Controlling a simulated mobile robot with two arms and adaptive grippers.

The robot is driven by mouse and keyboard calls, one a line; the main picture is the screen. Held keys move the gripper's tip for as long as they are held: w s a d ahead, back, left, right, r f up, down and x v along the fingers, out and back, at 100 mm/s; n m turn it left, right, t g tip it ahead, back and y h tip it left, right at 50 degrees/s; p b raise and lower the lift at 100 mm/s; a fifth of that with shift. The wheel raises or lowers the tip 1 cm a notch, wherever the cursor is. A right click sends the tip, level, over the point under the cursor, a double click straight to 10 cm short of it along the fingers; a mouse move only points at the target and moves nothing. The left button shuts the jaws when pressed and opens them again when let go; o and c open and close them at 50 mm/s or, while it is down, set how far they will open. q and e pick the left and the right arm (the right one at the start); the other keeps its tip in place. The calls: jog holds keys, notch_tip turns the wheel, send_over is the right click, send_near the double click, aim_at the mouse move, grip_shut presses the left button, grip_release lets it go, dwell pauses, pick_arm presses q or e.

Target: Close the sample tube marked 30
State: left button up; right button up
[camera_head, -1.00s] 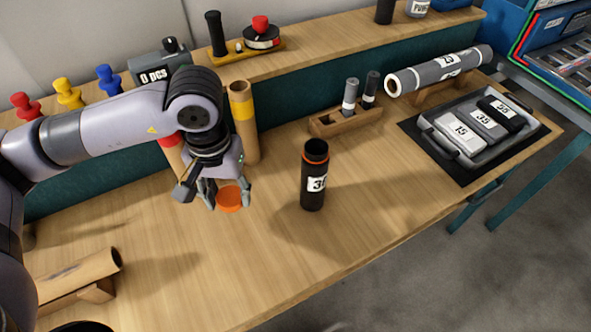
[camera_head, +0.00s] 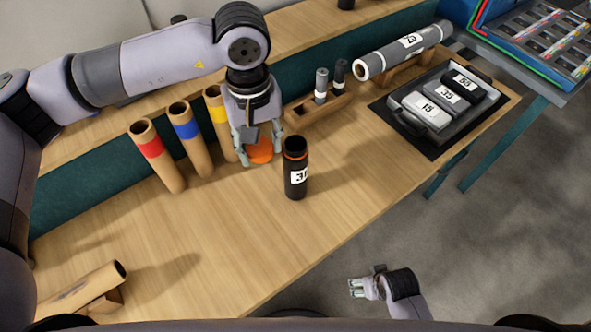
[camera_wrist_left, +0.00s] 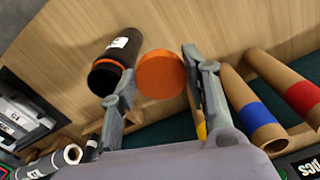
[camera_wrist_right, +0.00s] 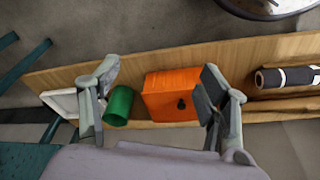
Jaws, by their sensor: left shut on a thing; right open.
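The black sample tube (camera_head: 296,182) stands upright on the bench. Its top is open with an orange ring, and its white label shows a 3 with the second digit cut off by the curve. The tube also shows in the left wrist view (camera_wrist_left: 117,52). My left gripper (camera_head: 259,147) is shut on an orange round cap (camera_head: 261,153), just left of the tube's mouth and apart from it. The cap faces the left wrist camera (camera_wrist_left: 161,75) between the fingers. My right gripper (camera_head: 356,288) is open and empty, off the bench's front edge.
A wooden rack (camera_head: 318,110) with two small tubes is behind the sample tube. A grey tray (camera_head: 407,105) lies at right.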

aim_at(299, 176)
jog(key=w+a+r+n+t+y+p, duration=0.1)
jog(key=a+r+p, duration=0.1)
jog(key=r, duration=0.8)
jog(key=w+a+r+t+y+p, duration=0.1)
jog(key=w+a+r, duration=0.1)
jog(key=r, duration=0.8)
jog(key=w+a+r+n+t+y, duration=0.1)
jog(key=a, duration=0.2)
jog(key=w+a+r+n+t+y, duration=0.1)
jog(key=a, duration=0.2)
jog(key=a+r+n+y, duration=0.1)
jog(key=a, duration=0.1)
jog(key=shift+w+a+r+t+y, duration=0.3)
jog(key=shift+w+a+r+t, duration=0.1)
pick_arm(q)
jog(key=w+d+r+n, duration=0.2)
jog(key=d+r, duration=0.4)
jog(key=d, duration=0.1)
jog(key=shift+w, duration=0.4)
pick_arm(e)
jog(key=w+a+r+m+t, duration=0.1)
jog(key=t, duration=0.2)
jog(key=w+a+r+m+t, duration=0.1)
jog(key=t, duration=0.2)
jog(key=a+r+t, duration=0.1)
jog(key=t, duration=0.2)
jog(key=shift+w+a+r+m+t, duration=0.15)
jog(key=shift+w+a+m+t, duration=0.2)
jog(key=shift+w+m+t, duration=0.05)
